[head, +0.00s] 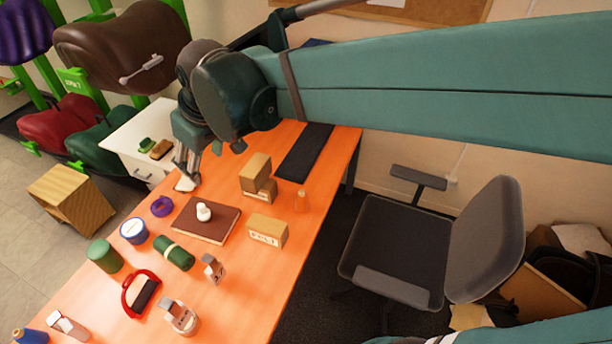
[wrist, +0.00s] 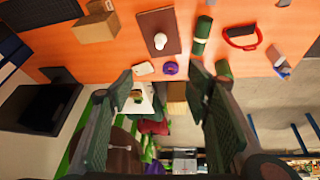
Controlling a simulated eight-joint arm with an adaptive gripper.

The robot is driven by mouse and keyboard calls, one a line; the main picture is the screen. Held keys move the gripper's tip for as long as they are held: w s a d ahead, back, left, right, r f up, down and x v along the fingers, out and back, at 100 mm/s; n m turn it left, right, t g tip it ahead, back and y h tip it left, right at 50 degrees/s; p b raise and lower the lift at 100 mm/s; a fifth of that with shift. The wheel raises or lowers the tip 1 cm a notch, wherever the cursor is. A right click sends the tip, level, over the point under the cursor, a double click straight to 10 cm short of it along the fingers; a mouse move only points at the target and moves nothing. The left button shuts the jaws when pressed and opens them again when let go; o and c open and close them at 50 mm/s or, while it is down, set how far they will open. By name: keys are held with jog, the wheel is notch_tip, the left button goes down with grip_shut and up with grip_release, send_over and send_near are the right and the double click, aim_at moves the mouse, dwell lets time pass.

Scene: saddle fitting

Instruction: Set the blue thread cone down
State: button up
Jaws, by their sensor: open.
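The blue thread cone (head: 30,336) stands at the bottom left corner of the head view, at the near end of the orange table (head: 235,310). It is partly cut off by the picture's edge. My gripper (head: 187,178) is at the far left edge of the table, well away from the cone. In the wrist view my gripper (wrist: 160,70) has its fingers wide apart with nothing held between them. A small white item (head: 186,184) lies on the table by the fingertips, and a purple ring (head: 162,206) lies nearby.
A grey chair (head: 400,246) is at the right. Some near table surface is clear.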

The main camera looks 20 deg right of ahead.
jog(key=s+d+f+m+t+h, duration=0.1)
jog(key=s+d+f+m, duration=0.1)
jog(key=s+d, duration=0.5)
jog(key=s+d+f+m+t+h, duration=0.1)
jog(key=s+d+m, duration=0.4)
jog(key=d, duration=1)
jog(key=s+f, duration=0.1)
jog(key=s, duration=0.2)
jog(key=shift+f+t, duration=0.2)
jog(key=shift+t, duration=0.1)
